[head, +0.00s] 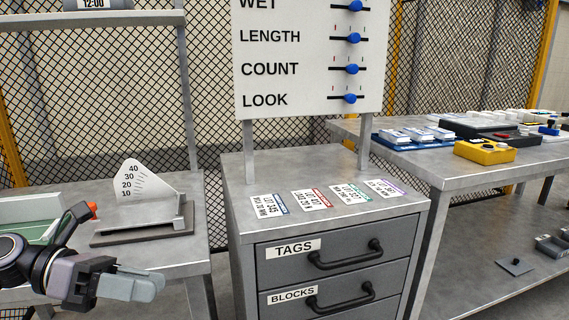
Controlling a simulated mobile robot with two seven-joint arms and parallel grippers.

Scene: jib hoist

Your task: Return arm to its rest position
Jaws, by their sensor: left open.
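My left gripper (148,286) comes in from the lower left, its grey fingers pointing right. It is open, and I see nothing between its fingers. It shows in front of the left bench (185,255), left of the grey drawer cabinet (241,222). No contact with bench or cabinet is clear. My right gripper is out of the picture.
A gauge with a white scale plate (142,183) stands on the left bench, close behind my left gripper. Several tags (315,199) lie on the cabinet, below a board with blue sliders (310,60). A right bench (450,178) holds a yellow box (484,151).

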